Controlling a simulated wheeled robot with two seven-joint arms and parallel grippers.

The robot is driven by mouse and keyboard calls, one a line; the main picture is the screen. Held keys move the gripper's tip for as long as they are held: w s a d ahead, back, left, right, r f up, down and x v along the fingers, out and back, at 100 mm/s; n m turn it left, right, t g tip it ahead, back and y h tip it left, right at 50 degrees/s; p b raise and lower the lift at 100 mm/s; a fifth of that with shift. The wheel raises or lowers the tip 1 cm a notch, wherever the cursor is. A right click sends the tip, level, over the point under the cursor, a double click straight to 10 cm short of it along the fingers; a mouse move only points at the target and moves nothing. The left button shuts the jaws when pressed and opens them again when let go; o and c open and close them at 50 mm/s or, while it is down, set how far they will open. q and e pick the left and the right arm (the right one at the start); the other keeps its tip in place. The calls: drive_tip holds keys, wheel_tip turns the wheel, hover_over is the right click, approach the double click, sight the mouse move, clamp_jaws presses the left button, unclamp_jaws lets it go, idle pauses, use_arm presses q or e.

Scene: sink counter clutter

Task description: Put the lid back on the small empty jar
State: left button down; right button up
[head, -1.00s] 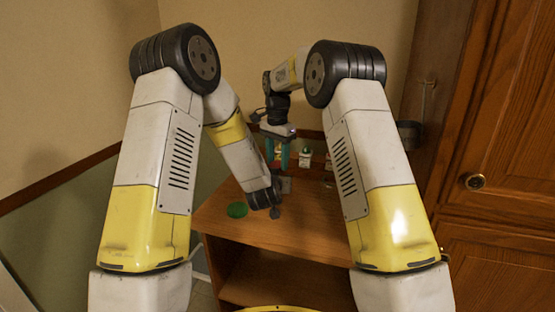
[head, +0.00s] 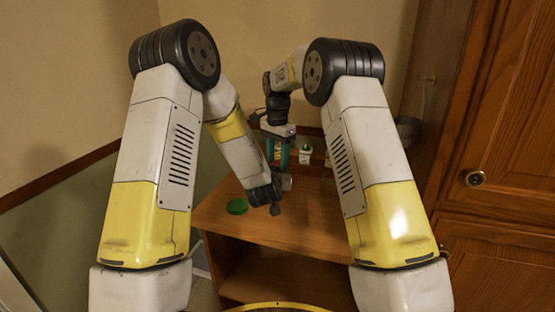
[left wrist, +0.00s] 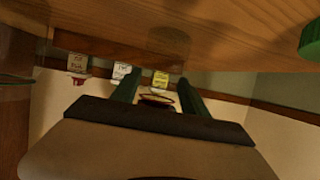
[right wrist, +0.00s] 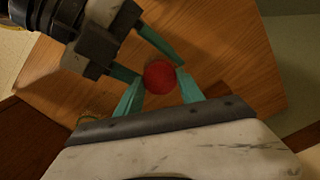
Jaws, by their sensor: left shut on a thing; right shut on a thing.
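A round red lid (right wrist: 159,76) sits between the fingertips of my right gripper (right wrist: 160,80), which is shut on it and points down. My left gripper (left wrist: 158,88) is shut on the small jar (left wrist: 157,98), of which only a narrow rim-like strip shows between its fingers. In the head view, the clear, greyish jar (head: 286,182) is at the left gripper's tip, above the counter and below my right gripper (head: 278,160). Both grippers are close together. I cannot tell whether the lid touches the jar.
A green disc (head: 237,206) lies on the wooden counter (head: 290,225) near its left edge. Small labelled jars stand at the back, one (head: 305,154) beside my right gripper. A wooden cabinet (head: 500,150) stands at right. The counter's front middle is clear.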

drive_tip(key=m, duration=0.6)
drive_tip(key=shift+a+m, duration=0.1)
drive_tip(key=shift+m, duration=0.2)
drive_tip(key=m, duration=0.4)
drive_tip(key=shift+m, duration=0.4)
drive_tip(key=m, duration=1.3)
drive_tip(key=shift+m, duration=0.4)
drive_tip(key=o, duration=1.3)
